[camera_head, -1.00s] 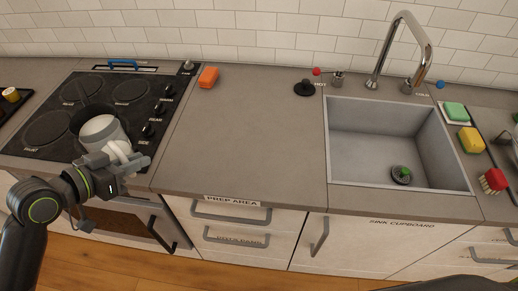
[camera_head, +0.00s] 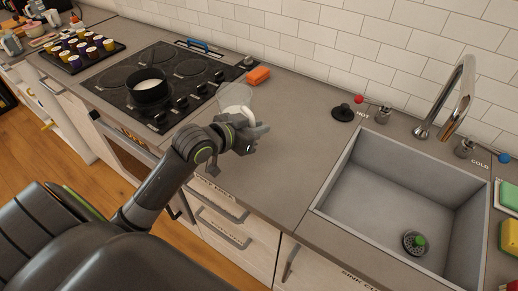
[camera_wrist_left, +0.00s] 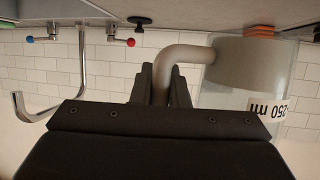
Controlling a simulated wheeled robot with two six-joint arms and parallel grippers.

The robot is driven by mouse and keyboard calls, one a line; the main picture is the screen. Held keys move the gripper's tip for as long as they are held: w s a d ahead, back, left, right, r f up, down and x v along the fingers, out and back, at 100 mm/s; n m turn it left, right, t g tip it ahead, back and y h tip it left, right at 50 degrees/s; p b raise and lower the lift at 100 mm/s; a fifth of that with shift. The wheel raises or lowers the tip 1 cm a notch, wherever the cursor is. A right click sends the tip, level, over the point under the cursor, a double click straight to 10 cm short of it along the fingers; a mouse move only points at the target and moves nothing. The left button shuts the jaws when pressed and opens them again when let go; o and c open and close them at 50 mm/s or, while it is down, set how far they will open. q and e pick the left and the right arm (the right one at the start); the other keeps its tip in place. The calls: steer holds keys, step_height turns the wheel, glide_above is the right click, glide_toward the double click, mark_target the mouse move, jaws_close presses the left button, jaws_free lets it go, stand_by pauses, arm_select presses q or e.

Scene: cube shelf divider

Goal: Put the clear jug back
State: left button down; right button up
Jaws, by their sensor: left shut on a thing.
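The clear jug (camera_head: 235,95) has pale stuff in its lower part and is upright in the head view, at the counter by the hob's right edge. I cannot tell whether its base touches the counter. My left gripper (camera_head: 248,135) is shut on the jug's handle. In the left wrist view, which is upside down, the fingers (camera_wrist_left: 160,85) close around the pale handle (camera_wrist_left: 182,55), and the jug (camera_wrist_left: 245,75) shows a "250 ml" mark. My right gripper is out of view.
A black pan (camera_head: 150,93) with white contents stands on the hob (camera_head: 120,75). An orange sponge (camera_head: 258,75) lies behind the jug. The sink (camera_head: 400,200) and tap (camera_head: 455,100) are at right. A tray of cups (camera_head: 80,50) is far left.

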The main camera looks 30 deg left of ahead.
arm_select(q)
steer(key=f, duration=0.3)
steer(key=shift+s+a+f, duration=0.1)
steer(key=shift+a, duration=0.1)
steer(key=shift+d+f, duration=0.1)
steer(key=shift+f, duration=2.1)
steer(key=shift+f, duration=0.15)
steer(key=c, duration=1.4)
jaws_free()
steer(key=shift+r, duration=0.2)
steer(key=v, duration=1.2)
